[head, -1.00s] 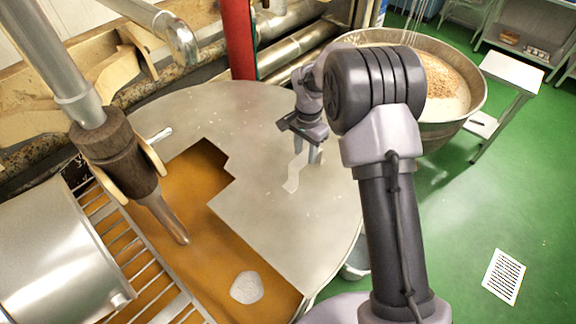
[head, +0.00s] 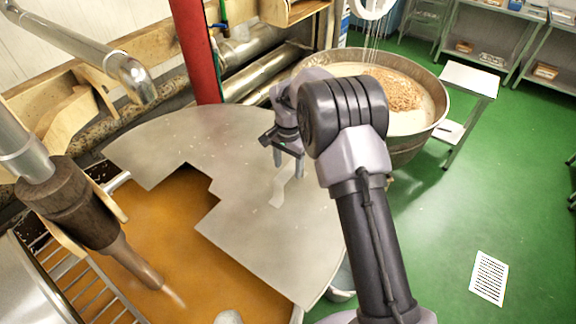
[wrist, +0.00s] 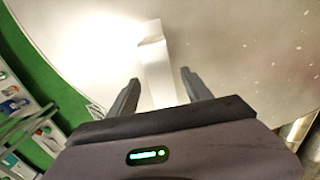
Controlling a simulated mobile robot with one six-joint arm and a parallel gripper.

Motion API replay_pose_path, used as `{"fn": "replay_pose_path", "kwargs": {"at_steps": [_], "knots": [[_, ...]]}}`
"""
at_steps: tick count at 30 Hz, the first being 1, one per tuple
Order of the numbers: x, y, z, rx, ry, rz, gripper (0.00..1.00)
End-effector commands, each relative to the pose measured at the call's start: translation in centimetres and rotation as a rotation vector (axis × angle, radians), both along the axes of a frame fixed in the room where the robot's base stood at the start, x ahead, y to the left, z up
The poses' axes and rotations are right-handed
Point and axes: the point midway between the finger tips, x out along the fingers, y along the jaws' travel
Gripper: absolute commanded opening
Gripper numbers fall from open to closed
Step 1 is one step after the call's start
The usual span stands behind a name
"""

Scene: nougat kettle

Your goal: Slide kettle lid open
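The kettle lid (head: 270,235) is a flat grey metal plate with a stepped edge, covering the right and far side of the round kettle. Brown-orange contents (head: 185,235) show in the opening at left. A narrow pale strip (head: 279,190) runs along the lid and also shows in the wrist view (wrist: 157,70). My gripper (head: 288,172) is over the lid with its fingers pointing down. In the wrist view its fingers (wrist: 160,88) are spread on either side of the strip, with visible gaps. I cannot tell whether the fingertips touch the lid.
A wooden-handled stirrer (head: 80,205) reaches into the opening at left, near a metal rack (head: 90,285). A red pipe (head: 194,50) stands behind the kettle. A metal bowl (head: 405,140) of pale, crumbly contents is at back right. Green floor lies open on the right.

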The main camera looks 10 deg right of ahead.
Motion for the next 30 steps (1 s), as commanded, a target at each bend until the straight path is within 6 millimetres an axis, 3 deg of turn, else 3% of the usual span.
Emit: {"fn": "replay_pose_path", "kwargs": {"at_steps": [8, 11, 14, 24, 30], "knots": [[-0.1, 0.0, 0.0, 0.001, 0.002, 0.0, 0.58], [0.0, 0.0, 0.9, 0.001, 0.001, -0.001, 0.58], [0.0, 0.0, 3.1, 0.0, -0.001, 0.0, 0.58], [0.0, 0.0, 14.0, 0.0, -0.001, 0.0, 0.58], [-0.1, 0.0, 17.0, 0.001, 0.001, 0.0, 0.58]]}}
